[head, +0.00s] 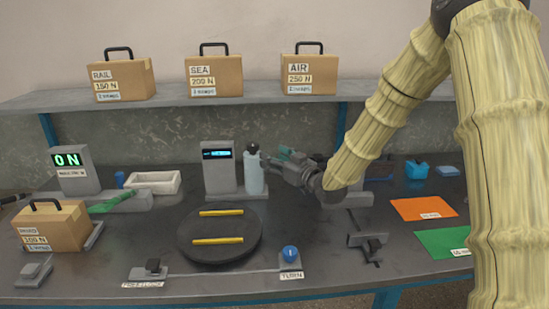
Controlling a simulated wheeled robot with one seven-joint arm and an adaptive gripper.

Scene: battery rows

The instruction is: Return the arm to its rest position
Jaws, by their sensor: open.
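My arm, in a pale yellow ribbed sleeve, comes down from the upper right of the head view. My gripper (283,162) is at its end, above the back middle of the bench. It points left, with its fingertips close to a pale bottle with a dark cap (254,172). I cannot tell whether the fingers touch the bottle. The gripper is open, and I see nothing held in it.
A dark bench (120,262) carries a round turntable (222,252) with yellow bars, a blue knob (290,253), a white tray (153,183), and a cardboard case (52,229). Orange (423,209) and green (445,242) mats lie right. A shelf (225,101) holds several cases.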

